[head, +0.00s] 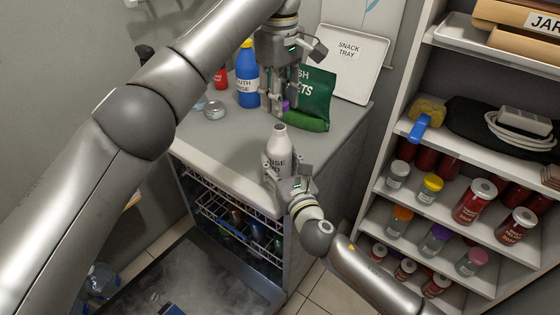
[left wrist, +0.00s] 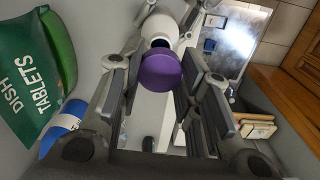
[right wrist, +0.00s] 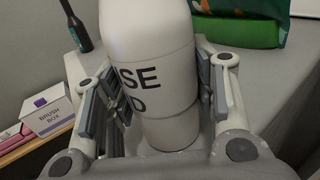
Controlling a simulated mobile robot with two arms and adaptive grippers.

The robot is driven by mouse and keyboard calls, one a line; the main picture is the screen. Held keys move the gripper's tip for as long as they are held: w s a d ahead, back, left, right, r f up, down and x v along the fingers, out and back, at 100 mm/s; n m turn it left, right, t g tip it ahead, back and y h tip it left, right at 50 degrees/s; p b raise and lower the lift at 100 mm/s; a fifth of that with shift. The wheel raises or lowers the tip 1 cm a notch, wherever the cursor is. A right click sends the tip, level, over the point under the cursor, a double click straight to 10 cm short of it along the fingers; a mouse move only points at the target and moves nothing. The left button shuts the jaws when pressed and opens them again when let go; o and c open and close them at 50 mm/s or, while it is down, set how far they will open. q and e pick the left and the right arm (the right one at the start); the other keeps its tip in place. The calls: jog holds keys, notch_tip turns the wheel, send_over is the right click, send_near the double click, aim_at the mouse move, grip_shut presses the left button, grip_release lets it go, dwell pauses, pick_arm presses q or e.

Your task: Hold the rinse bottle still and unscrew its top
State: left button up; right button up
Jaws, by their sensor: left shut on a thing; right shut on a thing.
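The rinse bottle (head: 279,150) is white with dark lettering and stands upright near the counter's front edge. My right gripper (head: 284,177) is shut around its body; in the right wrist view the bottle (right wrist: 150,70) sits between the finger pads, its lower label partly readable. My left gripper (head: 284,105) is above the bottle, shut on the purple top (head: 286,105). In the left wrist view the purple top (left wrist: 160,72) is between the fingers, with the bottle's white neck (left wrist: 160,28) beyond it. The top is off the bottle, with a gap between them.
A green dish tablets bag (head: 315,98) stands close behind my left gripper. A blue bottle (head: 247,75), a small round tin (head: 214,110) and a snack tray (head: 349,62) are also on the counter (head: 225,145). An open dishwasher rack (head: 235,225) is below; shelves of jars (head: 475,200) stand right.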

pick_arm(q)
jog(key=shift+r, duration=0.85)
pick_arm(e)
jog(key=o, duration=1.4)
jog(key=v, duration=1.2)
jog(key=shift+d, duration=0.1)
